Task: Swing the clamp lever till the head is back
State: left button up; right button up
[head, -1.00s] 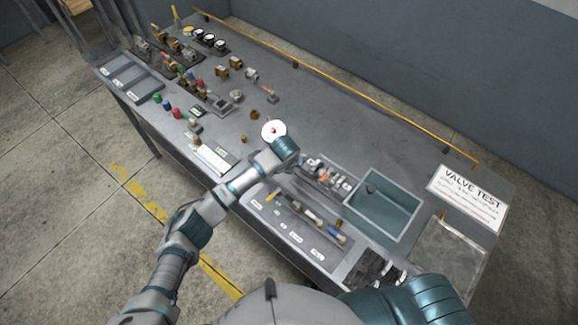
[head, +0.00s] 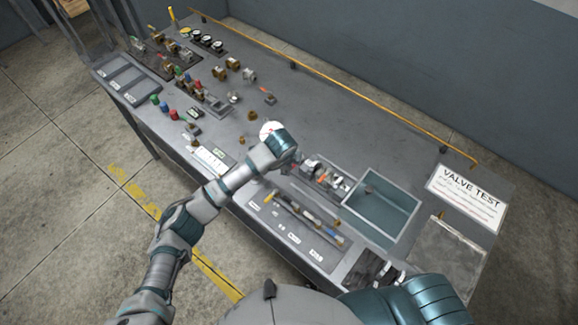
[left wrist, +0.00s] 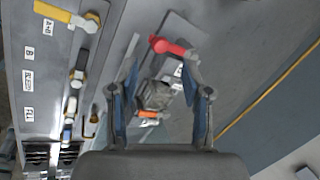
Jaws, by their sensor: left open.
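In the left wrist view a red-gripped lever (left wrist: 172,46) lies just beyond my fingertips, near the right finger. A grey metal block (left wrist: 155,95), which looks like part of the clamp fixture, sits between the fingers, with an orange piece (left wrist: 148,115) below it. I cannot tell clearly which part is the clamp head or how far back it stands. My left gripper (left wrist: 160,68) is open around the fixture, and nothing is visibly gripped. In the head view my own wrist hides the fingers; the fixture (head: 312,166) shows just right of it.
A blue-grey bin (head: 378,205) and the valve test sign (head: 466,195) lie to the right. Several valves and fittings stand at the far left of the bench (head: 330,125). A yellow rail (head: 380,105) runs along the back.

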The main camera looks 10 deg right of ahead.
pick_arm(q)
jog(key=v, duration=0.5)
jog(key=shift+s+d+r, duration=0.1)
jog(key=shift+s+r, duration=0.05)
jog(key=shift+r, duration=0.25)
